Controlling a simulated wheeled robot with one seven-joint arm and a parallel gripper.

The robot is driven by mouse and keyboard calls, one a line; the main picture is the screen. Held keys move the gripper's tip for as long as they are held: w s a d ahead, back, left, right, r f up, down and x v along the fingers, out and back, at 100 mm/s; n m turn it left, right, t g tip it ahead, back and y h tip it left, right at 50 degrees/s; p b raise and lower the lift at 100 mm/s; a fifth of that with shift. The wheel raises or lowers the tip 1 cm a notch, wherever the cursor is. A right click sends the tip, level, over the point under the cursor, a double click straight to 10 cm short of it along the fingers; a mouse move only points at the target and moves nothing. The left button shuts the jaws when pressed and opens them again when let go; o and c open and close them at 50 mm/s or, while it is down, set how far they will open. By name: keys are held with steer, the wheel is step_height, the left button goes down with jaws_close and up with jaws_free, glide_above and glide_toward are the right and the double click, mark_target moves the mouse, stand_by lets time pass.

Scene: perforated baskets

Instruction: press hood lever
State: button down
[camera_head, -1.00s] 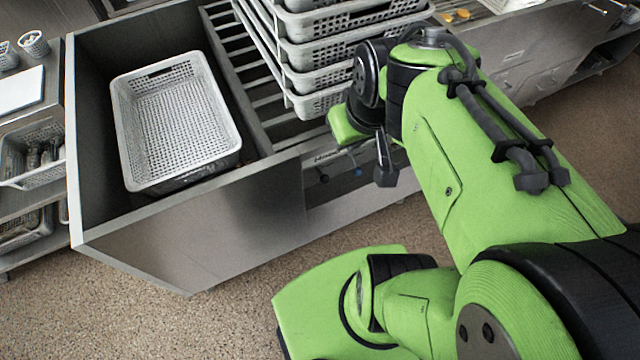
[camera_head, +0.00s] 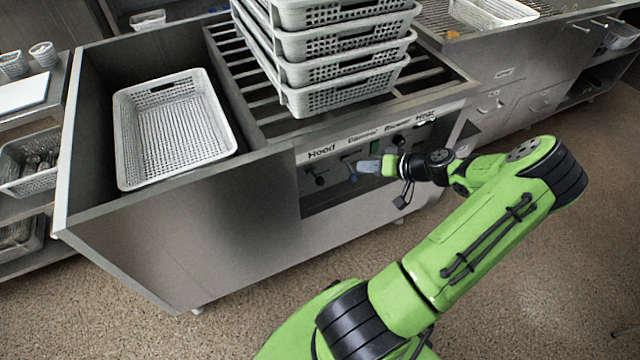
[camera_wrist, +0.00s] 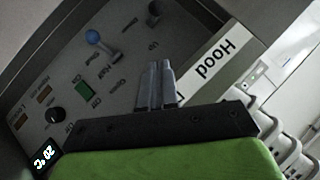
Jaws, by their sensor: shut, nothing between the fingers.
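The control panel (camera_head: 345,200) sits in the front of the grey unit below a white label strip reading "Hood" (camera_head: 321,152). A dark-knobbed lever (camera_head: 319,179) is below the Hood label; in the wrist view its knob (camera_wrist: 154,8) is at the top edge. A blue-knobbed lever (camera_wrist: 93,37) is beside it. My gripper (camera_head: 364,167) is in front of the panel, right of the dark-knobbed lever. In the wrist view my gripper (camera_wrist: 160,68) is shut and empty, apart from both knobs. Whether the fingertips touch the panel cannot be told.
A stack of white perforated baskets (camera_head: 345,72) stands on the slatted top. A single basket (camera_head: 228,118) sits in the left bay. A green switch (camera_wrist: 84,91) and a dark dial (camera_wrist: 52,116) are also on the panel. The floor in front is clear.

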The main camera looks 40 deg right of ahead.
steer(key=b, duration=0.3)
glide_toward(316, 177)
steer(key=w+d+r, duration=0.2)
steer(key=a+f, duration=0.1)
steer(key=f, duration=0.1)
steer(key=w+a+f+b, duration=0.1)
steer(key=shift+w+a+f, duration=0.1)
steer(key=shift+f, duration=0.3)
